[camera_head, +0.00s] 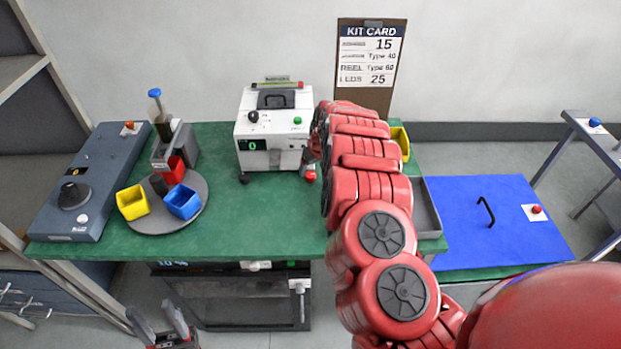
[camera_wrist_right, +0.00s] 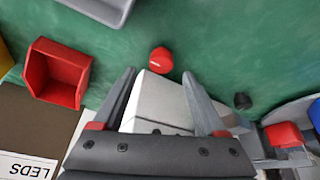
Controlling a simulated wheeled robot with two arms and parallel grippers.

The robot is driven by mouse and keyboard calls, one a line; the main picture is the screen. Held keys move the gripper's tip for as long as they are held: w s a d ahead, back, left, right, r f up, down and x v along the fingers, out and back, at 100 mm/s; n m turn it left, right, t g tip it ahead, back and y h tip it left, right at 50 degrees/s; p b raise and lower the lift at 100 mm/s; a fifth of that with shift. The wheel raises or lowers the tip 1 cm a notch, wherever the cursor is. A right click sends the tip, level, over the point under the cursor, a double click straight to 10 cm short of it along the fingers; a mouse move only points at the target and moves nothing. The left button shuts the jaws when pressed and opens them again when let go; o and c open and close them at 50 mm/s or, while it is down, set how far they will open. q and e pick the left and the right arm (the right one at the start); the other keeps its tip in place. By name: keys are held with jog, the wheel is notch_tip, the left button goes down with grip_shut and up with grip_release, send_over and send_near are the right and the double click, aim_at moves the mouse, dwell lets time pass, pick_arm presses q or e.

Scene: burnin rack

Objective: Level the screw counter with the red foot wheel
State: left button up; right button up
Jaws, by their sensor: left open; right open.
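The screw counter (camera_head: 270,135) is a white box with a green display, a black knob and a green button, standing at the back of the green table. Its red foot wheel (camera_head: 310,175) is at its front right corner; a black foot (camera_head: 244,179) is at the front left. In the right wrist view the red wheel (camera_wrist_right: 161,60) lies just beyond and between the fingertips of my open right gripper (camera_wrist_right: 159,74), with the white counter (camera_wrist_right: 160,102) between the fingers. In the head view my right arm mostly hides that gripper. My left gripper (camera_head: 168,326) is open and empty, low in front of the table.
A round grey turntable (camera_head: 150,222) with coloured bins stands on the left of the table, beside a grey device (camera_head: 80,190). A red bin (camera_wrist_right: 55,75) and a grey tray (camera_wrist_right: 103,8) show in the wrist view. A blue panel (camera_head: 490,240) is at right.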

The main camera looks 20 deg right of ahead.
aim_at(310, 174)
jog(key=shift+w+f, duration=0.2)
jog(key=shift+f, duration=0.45)
jog(key=shift+w+d+f, duration=0.15)
jog(key=shift+w+f, duration=0.15)
jog(key=shift+f, duration=0.2)
jog(key=shift+w+a+f+p, duration=0.2)
jog(key=shift+a+f+p, duration=0.15)
jog(key=shift+f, duration=0.3)
grip_shut()
